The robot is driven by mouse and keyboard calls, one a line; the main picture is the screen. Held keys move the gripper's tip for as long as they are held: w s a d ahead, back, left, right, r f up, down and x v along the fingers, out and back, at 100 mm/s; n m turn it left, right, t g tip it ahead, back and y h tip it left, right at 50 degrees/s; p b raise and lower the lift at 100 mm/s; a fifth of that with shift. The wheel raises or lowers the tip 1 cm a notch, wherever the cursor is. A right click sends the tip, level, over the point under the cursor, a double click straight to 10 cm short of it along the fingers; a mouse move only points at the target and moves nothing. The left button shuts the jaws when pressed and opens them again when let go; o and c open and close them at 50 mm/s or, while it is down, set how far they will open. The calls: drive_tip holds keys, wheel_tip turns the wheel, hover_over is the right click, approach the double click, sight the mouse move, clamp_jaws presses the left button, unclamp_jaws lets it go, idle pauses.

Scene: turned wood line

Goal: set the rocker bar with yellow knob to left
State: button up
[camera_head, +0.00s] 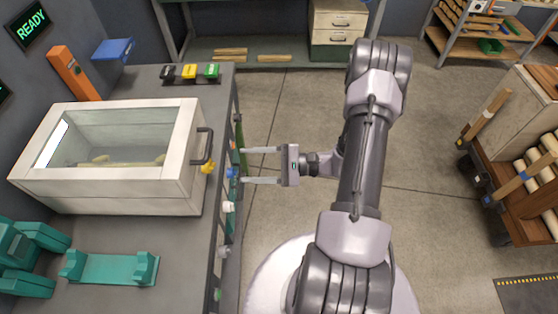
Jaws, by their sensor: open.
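A small yellow knob (207,167) shows at the front of the white glass-topped box, just below its dark handle. Its bar is too small to make out, so I cannot tell which way it is set. My gripper (246,166) is open and empty. Its two fingers point left at the bench's front face, close to a blue knob (232,173). The yellow knob lies farther left, beyond the fingertips. I cannot tell whether the fingers touch anything.
The white box (120,190) stands on the grey bench (190,255), with a turned piece inside. A white knob (228,207) is on the bench front. Black, yellow and green buttons (189,72) sit behind. A teal cradle (110,268) stands nearer.

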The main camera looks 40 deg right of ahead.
drive_tip(key=v, duration=0.8)
drive_tip(key=shift+p, duration=0.4)
